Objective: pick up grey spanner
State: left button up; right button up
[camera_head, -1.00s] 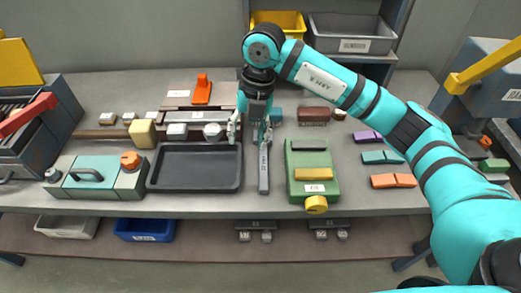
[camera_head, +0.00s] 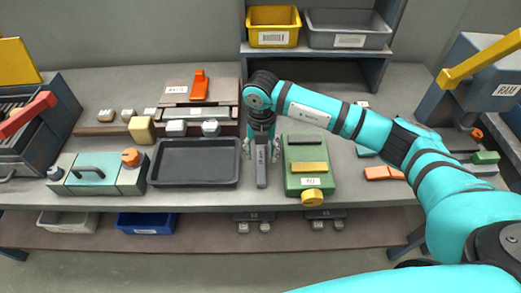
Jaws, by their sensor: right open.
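The grey spanner (camera_head: 262,174) lies on the workbench between the black tray and the green block, its handle pointing to the front edge. My right gripper (camera_head: 261,151) points down over the spanner, open, with one finger on each side of it. I cannot tell whether the fingers touch it. The spanner's far end is hidden behind the gripper and wrist. My left gripper is not in view.
The black tray (camera_head: 196,181) stands close on the left. The green block (camera_head: 311,187) with a yellow knob stands close on the right. Orange pieces (camera_head: 378,173) lie further right. A yellow bin (camera_head: 273,38) and a grey bin (camera_head: 348,41) stand on a rear shelf.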

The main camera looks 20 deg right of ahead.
aim_at(261, 161)
jog(key=shift+w+f+p, duration=0.1)
jog(key=shift+f+p, duration=0.4)
jog(key=shift+f, duration=1.85)
grip_shut()
jog(key=shift+r, duration=0.1)
